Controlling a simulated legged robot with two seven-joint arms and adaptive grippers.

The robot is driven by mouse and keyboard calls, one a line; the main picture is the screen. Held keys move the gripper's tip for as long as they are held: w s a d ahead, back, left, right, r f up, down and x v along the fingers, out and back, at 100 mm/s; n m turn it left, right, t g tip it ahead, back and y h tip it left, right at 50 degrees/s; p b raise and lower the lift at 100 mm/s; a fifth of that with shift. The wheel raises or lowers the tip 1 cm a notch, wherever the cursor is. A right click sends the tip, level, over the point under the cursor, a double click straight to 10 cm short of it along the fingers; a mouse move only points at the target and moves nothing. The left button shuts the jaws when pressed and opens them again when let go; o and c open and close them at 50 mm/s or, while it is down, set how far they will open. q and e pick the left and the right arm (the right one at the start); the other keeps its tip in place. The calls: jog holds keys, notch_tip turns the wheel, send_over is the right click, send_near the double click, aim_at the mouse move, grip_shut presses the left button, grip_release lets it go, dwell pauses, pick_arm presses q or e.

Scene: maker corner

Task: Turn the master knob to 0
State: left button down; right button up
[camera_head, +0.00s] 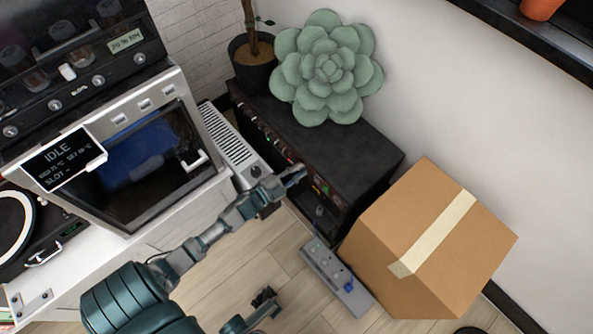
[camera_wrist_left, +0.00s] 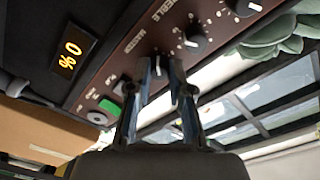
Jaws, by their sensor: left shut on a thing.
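The black amplifier (camera_head: 350,147) stands against the wall, its control panel facing the floor side. My left gripper (camera_head: 298,174) reaches its panel in the head view. In the left wrist view, my left gripper (camera_wrist_left: 158,72) is shut on the master knob, which is mostly hidden between its fingertips. The reddish-brown panel (camera_wrist_left: 130,45) fills the upper middle there. An orange display (camera_wrist_left: 74,48) reads 0 %, seen turned. My right gripper (camera_head: 265,303) shows small and dark over the floor, apart from the amplifier; its jaws are unclear.
Other knobs (camera_wrist_left: 192,38) sit beside the held one, and a green button (camera_wrist_left: 110,106) is on its other side. A cardboard box (camera_head: 432,245) and a grey power strip (camera_head: 335,278) stand near the amplifier. A succulent (camera_head: 328,68) rests on top. A white machine (camera_head: 125,140) stands left.

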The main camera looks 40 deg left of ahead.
pick_arm(q)
jog(key=shift+f+n+p, duration=0.15)
jog(key=shift+n+p, duration=0.35)
jog(key=shift+n, duration=0.2)
jog(key=c, duration=1.1)
grip_release()
jog(key=shift+a, duration=0.2)
jog(key=shift+o, duration=0.2)
jog(key=shift+d, duration=0.1)
jog(key=s+a, duration=0.1)
jog(key=s, duration=1.1)
jog(key=shift+a, duration=0.2)
jog(key=shift+f, duration=0.1)
